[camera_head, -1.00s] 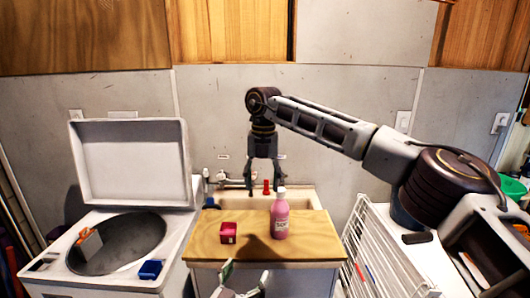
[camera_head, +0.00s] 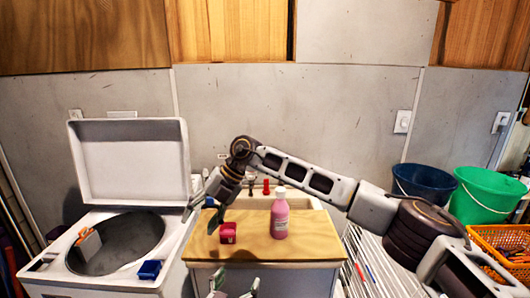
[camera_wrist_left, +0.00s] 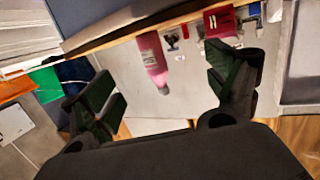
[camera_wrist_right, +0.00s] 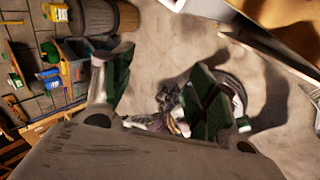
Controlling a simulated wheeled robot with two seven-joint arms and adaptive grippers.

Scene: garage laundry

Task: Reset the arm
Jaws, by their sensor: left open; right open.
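My right gripper (camera_head: 200,217) hangs open and empty at the end of the arm reaching in from the right. It overlaps the left edge of the wooden-topped counter (camera_head: 258,247) in the head view, left of the red box. It shows open in the right wrist view (camera_wrist_right: 160,72), with floor beyond. My left gripper (camera_head: 237,284) is open at the bottom of the head view, in front of the counter. It also shows open and empty in the left wrist view (camera_wrist_left: 160,82). Most of the left arm is out of sight.
A red box (camera_head: 228,234) and a pink bottle (camera_head: 280,217) stand on the counter. An open-lidded washer (camera_head: 62,240) holding an orange-grey item (camera_head: 88,243) is at left, a blue box (camera_head: 149,270) on its rim. Blue (camera_head: 424,184) and green (camera_head: 484,196) buckets and an orange basket (camera_head: 500,238) are right.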

